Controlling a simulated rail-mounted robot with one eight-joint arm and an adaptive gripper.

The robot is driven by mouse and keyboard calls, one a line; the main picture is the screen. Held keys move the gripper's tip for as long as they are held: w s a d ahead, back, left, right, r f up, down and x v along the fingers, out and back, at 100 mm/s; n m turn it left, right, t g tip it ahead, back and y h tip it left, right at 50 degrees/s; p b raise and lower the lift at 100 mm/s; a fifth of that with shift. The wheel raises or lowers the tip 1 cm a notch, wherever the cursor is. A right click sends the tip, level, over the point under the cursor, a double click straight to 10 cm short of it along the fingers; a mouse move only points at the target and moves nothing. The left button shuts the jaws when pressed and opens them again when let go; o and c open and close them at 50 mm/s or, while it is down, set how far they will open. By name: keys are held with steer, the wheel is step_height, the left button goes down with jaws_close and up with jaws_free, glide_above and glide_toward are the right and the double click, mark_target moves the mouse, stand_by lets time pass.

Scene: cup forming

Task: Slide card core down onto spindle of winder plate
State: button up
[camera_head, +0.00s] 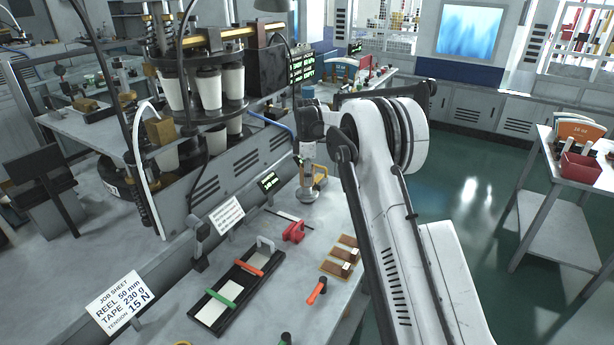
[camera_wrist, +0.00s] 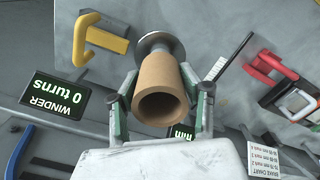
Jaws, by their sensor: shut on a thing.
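The card core (camera_wrist: 160,88) is a brown tube, held between the two fingers of my gripper (camera_wrist: 160,80) in the wrist view. Its open near end faces the camera. Its far end points toward the round metal winder plate (camera_wrist: 153,40), which shows just beyond it. In the head view my gripper (camera_head: 307,160) points down above the winder plate (camera_head: 306,196) on the bench.
A yellow handle (camera_wrist: 97,38) stands close beside the plate. The winder display (camera_wrist: 55,103) reads 0 turns. A red clamp-like tool (camera_head: 294,231), a black tray (camera_head: 238,290) with green and orange handles, and brown blocks (camera_head: 341,255) lie nearer on the bench. Cup machinery stands at left.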

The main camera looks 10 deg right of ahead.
steer(key=shift+f+b, duration=1.25)
steer(key=shift+f, duration=0.7)
stand_by(0.6)
steer(key=o, duration=1.7)
steer(key=shift+r+p, duration=1.5)
steer(key=shift+r, duration=2.5)
